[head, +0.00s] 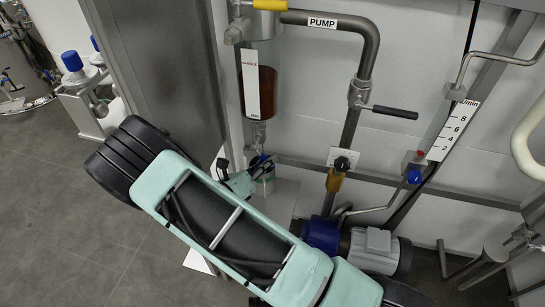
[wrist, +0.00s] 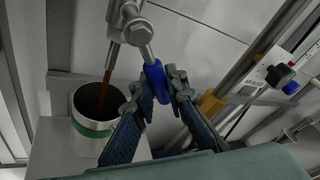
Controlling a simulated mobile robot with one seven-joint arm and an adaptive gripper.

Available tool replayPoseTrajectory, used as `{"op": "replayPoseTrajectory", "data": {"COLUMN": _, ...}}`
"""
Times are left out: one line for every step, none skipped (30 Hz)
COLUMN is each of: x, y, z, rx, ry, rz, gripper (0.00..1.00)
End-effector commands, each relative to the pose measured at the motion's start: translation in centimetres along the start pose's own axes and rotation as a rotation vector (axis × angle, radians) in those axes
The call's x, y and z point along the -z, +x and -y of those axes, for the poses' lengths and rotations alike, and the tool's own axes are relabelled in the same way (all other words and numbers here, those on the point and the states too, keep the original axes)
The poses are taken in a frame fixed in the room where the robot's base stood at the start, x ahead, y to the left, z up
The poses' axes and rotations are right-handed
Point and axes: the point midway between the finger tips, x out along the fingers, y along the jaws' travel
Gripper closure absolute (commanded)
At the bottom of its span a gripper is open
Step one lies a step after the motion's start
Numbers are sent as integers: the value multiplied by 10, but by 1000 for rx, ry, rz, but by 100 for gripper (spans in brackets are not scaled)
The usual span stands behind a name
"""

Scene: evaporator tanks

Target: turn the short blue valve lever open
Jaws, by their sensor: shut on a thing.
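The short blue valve lever (wrist: 155,88) hangs from a metal valve (wrist: 138,32) in the wrist view. My gripper (wrist: 156,84) is shut on the lever, with one dark finger on each side of it. In the head view my gripper (head: 240,178) reaches in below the brown sight glass (head: 267,92), close to the valve (head: 258,132). The lever is hard to make out there. A reddish-brown stream (wrist: 107,75) runs from the valve's outlet in the wrist view.
A metal cup with a green band (wrist: 93,130) stands under the outlet, close to my fingers. A black-handled lever (head: 395,111), the PUMP pipe (head: 360,60) and a blue-grey pump (head: 370,247) are to the right. Grey floor (head: 60,210) is open at left.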

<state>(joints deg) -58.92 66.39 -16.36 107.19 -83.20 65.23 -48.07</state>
Motion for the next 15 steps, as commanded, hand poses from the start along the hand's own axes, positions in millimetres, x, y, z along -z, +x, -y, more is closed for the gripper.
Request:
{"op": "replayPoseTrajectory", "data": {"x": 1, "y": -2, "z": -3, "rx": -22, "ry": 42, "rz": -14, "gripper": 100}}
{"op": "replayPoseTrajectory", "data": {"x": 1, "y": -3, "z": -5, "rx": -32, "ry": 68, "rz": -19, "gripper": 100}}
{"op": "replayPoseTrajectory", "data": {"x": 0, "y": -3, "z": -8, "rx": -47, "ry": 102, "rz": -26, "gripper": 100}}
{"op": "replayPoseTrajectory", "data": {"x": 0, "y": -4, "z": -10, "rx": -58, "ry": 128, "rz": -32, "gripper": 100}}
{"op": "replayPoseTrajectory", "data": {"x": 0, "y": -4, "z": -12, "rx": -68, "ry": 153, "rz": -37, "gripper": 100}}
{"op": "replayPoseTrajectory", "data": {"x": 0, "y": -5, "z": -14, "rx": -82, "ry": 188, "rz": -45, "gripper": 100}}
{"op": "replayPoseTrajectory", "data": {"x": 0, "y": -5, "z": -16, "rx": -93, "ry": 213, "rz": -50, "gripper": 100}}
{"op": "replayPoseTrajectory", "data": {"x": 0, "y": -6, "z": -18, "rx": -104, "ry": 237, "rz": -55, "gripper": 100}}
{"op": "replayPoseTrajectory", "data": {"x": 0, "y": -6, "z": -20, "rx": -117, "ry": 271, "rz": -63, "gripper": 100}}
{"op": "replayPoseTrajectory", "data": {"x": 0, "y": -7, "z": -22, "rx": -127, "ry": 295, "rz": -68, "gripper": 100}}
{"op": "replayPoseTrajectory", "data": {"x": -1, "y": -7, "z": -24, "rx": -137, "ry": 317, "rz": -72, "gripper": 100}}
{"op": "replayPoseTrajectory", "data": {"x": -1, "y": -8, "z": -26, "rx": -150, "ry": 348, "rz": -79, "gripper": 100}}
{"op": "replayPoseTrajectory", "data": {"x": -2, "y": -9, "z": -28, "rx": -159, "ry": 371, "rz": -85, "gripper": 100}}
{"op": "replayPoseTrajectory", "data": {"x": -2, "y": -9, "z": -29, "rx": -168, "ry": 392, "rz": -89, "gripper": 100}}
{"op": "replayPoseTrajectory", "data": {"x": -3, "y": -10, "z": -31, "rx": -179, "ry": 420, "rz": -94, "gripper": 100}}
